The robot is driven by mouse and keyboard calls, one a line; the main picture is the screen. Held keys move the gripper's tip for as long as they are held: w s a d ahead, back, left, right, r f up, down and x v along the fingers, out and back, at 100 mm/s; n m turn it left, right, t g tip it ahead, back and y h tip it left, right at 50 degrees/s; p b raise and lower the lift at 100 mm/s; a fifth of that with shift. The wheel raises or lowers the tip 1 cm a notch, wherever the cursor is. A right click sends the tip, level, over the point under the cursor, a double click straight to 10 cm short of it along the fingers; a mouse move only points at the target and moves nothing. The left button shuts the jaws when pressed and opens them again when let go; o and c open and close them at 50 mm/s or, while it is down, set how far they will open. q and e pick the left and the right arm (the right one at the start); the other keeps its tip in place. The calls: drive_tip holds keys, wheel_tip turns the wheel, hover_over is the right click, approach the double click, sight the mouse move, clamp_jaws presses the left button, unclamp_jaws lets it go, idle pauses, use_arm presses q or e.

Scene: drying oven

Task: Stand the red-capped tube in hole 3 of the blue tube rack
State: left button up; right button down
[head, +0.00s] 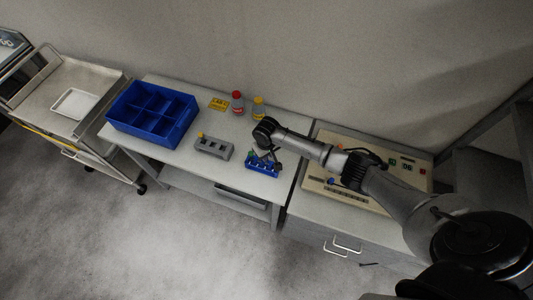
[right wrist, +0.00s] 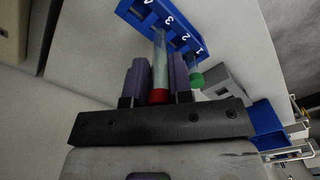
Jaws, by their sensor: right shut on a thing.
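The red-capped tube (right wrist: 158,96) is between the purple fingers of my right gripper (right wrist: 157,82), which is shut on it near the cap. The tube's clear far end reaches the blue tube rack (right wrist: 140,12), close to the printed 3. I cannot tell whether that end is inside a hole. A green-capped tube (right wrist: 196,80) stands in the rack by the 1. In the head view my right gripper (head: 268,155) is over the blue rack (head: 262,170) and hides part of it, and the red cap is not clear there. My left gripper is out of view.
A grey block (head: 213,147) with a yellow-topped item stands left of the rack. A blue divided bin (head: 128,122) is farther left. Behind are a red-capped bottle (head: 237,103), a yellow-capped bottle (head: 258,108) and a yellow label (head: 218,104). A beige device (head: 410,172) stands right.

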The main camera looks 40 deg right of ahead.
idle(0.3)
drive_tip(key=shift+p, duration=0.3)
idle(0.5)
drive_tip(key=shift+p, duration=0.3)
idle(0.3)
idle(0.6)
drive_tip(key=shift+p, duration=0.3)
drive_tip(key=shift+f, duration=0.15)
idle(0.4)
drive_tip(key=shift+f+b, duration=0.65)
drive_tip(key=shift+f, duration=0.1)
drive_tip(key=shift+f+b, duration=0.5)
drive_tip(key=shift+f, duration=0.3)
drive_tip(key=shift+f+b, duration=0.55)
drive_tip(key=shift+f, duration=0.25)
